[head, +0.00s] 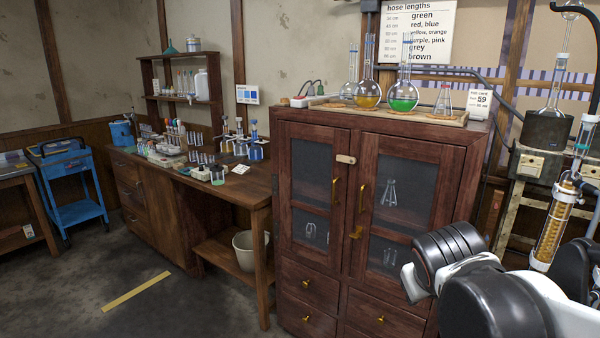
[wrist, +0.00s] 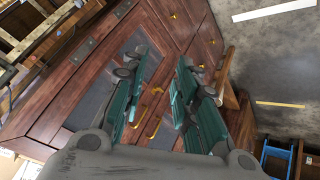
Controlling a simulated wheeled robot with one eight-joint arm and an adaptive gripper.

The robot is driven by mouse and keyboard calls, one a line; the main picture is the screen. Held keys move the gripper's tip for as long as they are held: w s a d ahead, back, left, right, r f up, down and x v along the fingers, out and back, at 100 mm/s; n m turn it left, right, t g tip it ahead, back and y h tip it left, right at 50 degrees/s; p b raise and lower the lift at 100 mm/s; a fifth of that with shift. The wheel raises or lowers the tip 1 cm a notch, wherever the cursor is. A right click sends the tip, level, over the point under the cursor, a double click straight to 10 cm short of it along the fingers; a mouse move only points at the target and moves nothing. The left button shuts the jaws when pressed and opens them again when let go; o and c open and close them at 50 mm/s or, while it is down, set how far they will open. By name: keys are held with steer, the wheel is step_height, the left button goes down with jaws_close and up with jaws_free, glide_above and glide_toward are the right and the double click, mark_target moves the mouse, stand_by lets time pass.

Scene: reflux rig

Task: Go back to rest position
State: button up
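My gripper (wrist: 162,62) shows in the wrist view with its two teal-padded fingers apart and nothing between them. It points toward the dark wooden cabinet (wrist: 62,82), which looks tilted in that view. The gap between the fingers frames a cabinet door with brass handles; I cannot tell the distance, but no contact shows. In the head view my black and white arm fills the lower right, in front of the cabinet's right side. The fingers cannot be made out there. The same cabinet (head: 372,140) stands in the middle of the head view with its glass doors closed.
Flasks with amber liquid (head: 367,95) and green liquid (head: 404,96) stand on the cabinet's top. The glass rig (head: 552,232) is close beside my arm at the right. A wooden bench (head: 190,180) and blue cart (head: 78,212) stand left. Front-left floor is open.

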steer(key=s+a+f+m+y, duration=0.1)
steer(key=s, duration=0.5)
steer(key=s+a+f+m+y, duration=0.1)
steer(key=s+a+f, duration=0.1)
steer(key=s, duration=0.4)
steer(key=shift+s+a+f+y, duration=0.3)
steer(key=shift+s+y, duration=0.05)
steer(key=shift+y, duration=0.05)
